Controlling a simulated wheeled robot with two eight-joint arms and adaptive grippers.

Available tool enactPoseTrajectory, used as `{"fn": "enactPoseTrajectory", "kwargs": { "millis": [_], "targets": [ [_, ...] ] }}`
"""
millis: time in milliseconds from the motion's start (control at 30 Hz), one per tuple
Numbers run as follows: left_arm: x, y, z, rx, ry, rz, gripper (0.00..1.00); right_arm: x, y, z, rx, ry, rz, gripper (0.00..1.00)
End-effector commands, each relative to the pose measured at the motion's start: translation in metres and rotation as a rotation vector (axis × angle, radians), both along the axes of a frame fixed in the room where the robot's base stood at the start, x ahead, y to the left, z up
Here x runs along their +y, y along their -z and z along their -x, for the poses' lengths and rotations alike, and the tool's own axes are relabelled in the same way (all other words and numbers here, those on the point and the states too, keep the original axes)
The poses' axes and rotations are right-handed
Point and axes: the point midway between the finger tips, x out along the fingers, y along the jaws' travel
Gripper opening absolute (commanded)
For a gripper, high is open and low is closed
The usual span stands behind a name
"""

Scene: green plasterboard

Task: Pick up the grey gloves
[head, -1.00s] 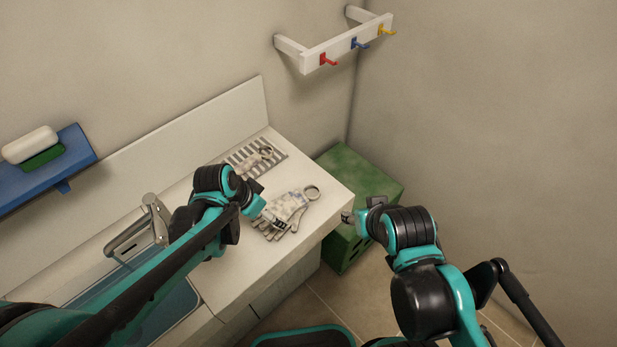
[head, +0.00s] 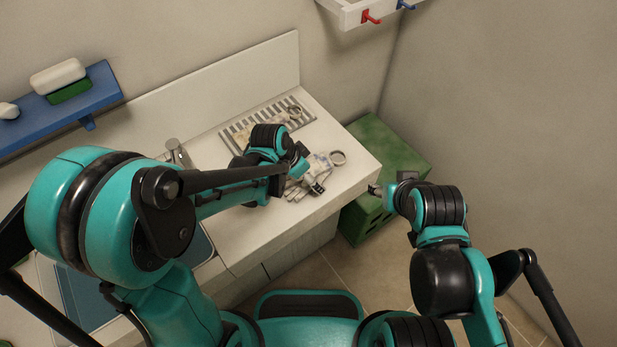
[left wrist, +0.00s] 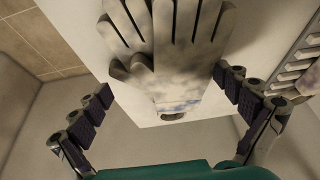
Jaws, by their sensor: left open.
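The grey gloves (head: 320,162), with a pale patterned cuff and a ring at one end, lie on the white counter near its right end. In the left wrist view the gloves (left wrist: 185,65) fill the middle, fingers towards the top. My left gripper (head: 304,172) is above them and partly hides them in the head view. It is open, its two dark padded fingers (left wrist: 168,88) apart on either side of the gloves' cuff end; contact cannot be told. My right gripper (head: 378,190) is at the counter's right edge, away from the gloves; its jaws are too small to read.
A striped drying rack (head: 240,127) with another glove-like item and ring lies behind on the counter (head: 335,200). A green crate (head: 385,150) stands to the right. A sink (head: 85,300), blue shelf (head: 105,93) and hook rail (head: 350,15) surround the counter.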

Motion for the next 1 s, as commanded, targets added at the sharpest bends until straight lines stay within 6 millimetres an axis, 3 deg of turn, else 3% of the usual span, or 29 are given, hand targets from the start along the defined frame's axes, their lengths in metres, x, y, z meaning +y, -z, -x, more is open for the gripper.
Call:
{"fn": "enactPoseTrajectory", "kwargs": {
  "millis": [33, 133, 167, 567, 800, 1000],
  "targets": [
    [0.0, 0.0, 0.0, 0.0, 0.0, 0.0, 0.92, 0.0, 0.0, 0.0, 0.0, 0.0, 0.0, 0.46],
    [0.0, 0.0, 0.0, 0.0, 0.0, 0.0, 0.66, 0.0, 0.0, 0.0, 0.0, 0.0, 0.0, 0.46],
    [0.0, 0.0, 0.0, 0.0, 0.0, 0.0, 0.63, 0.0, 0.0, 0.0, 0.0, 0.0, 0.0, 0.46],
    [0.0, -0.007, 0.0, 0.0, -0.001, 0.0, 0.62, 0.0, -0.004, 0.0, 0.0, 0.0, 0.0, 0.46],
    [0.0, -0.044, 0.0, 0.0, -0.001, 0.0, 0.62, 0.0, -0.023, 0.0, 0.0, 0.0, 0.0, 0.46],
    [-0.037, -0.07, 0.025, 0.001, 0.008, -0.001, 0.62, 0.0, -0.038, 0.0, 0.0, 0.0, 0.0, 0.46]
  ]
}}
